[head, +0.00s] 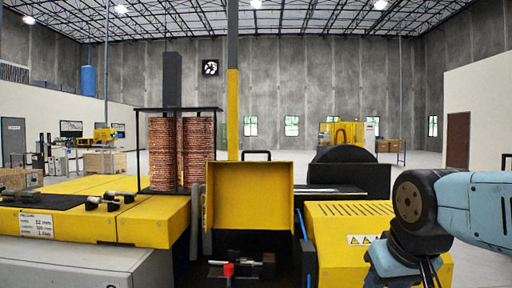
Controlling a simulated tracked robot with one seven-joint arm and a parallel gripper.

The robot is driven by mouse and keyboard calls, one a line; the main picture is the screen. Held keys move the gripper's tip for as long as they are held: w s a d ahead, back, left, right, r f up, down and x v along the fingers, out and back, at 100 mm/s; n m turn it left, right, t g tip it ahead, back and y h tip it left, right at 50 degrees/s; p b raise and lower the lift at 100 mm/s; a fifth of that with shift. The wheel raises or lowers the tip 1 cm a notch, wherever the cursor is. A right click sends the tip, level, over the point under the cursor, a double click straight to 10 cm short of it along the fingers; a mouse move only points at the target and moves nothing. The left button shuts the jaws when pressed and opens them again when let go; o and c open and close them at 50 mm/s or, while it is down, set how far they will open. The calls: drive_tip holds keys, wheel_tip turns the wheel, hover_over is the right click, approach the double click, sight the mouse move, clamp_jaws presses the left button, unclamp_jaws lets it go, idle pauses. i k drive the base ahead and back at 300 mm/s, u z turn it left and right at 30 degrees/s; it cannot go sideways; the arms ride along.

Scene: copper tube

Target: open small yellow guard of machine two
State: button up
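The small yellow guard (249,200) is in the middle of the head view. It stands upright, with its hollow inner side facing me and a black handle (256,155) above its top edge. Below it is a dark recess with a red-capped part (228,269) and metal fittings. My light blue arm is at the right, in front of a yellow machine cover. The arm runs down out of the frame, and my gripper is not in view. No contact between arm and guard shows.
Copper tube coils (180,152) stand in a black frame left of the guard. A yellow machine bed (150,219) with a label is at the left. A slotted yellow cover (345,225) with warning signs is right of the guard. A yellow post (233,115) rises behind.

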sight(242, 194)
drive_tip(key=i, duration=0.85)
drive_tip(key=z, duration=0.05)
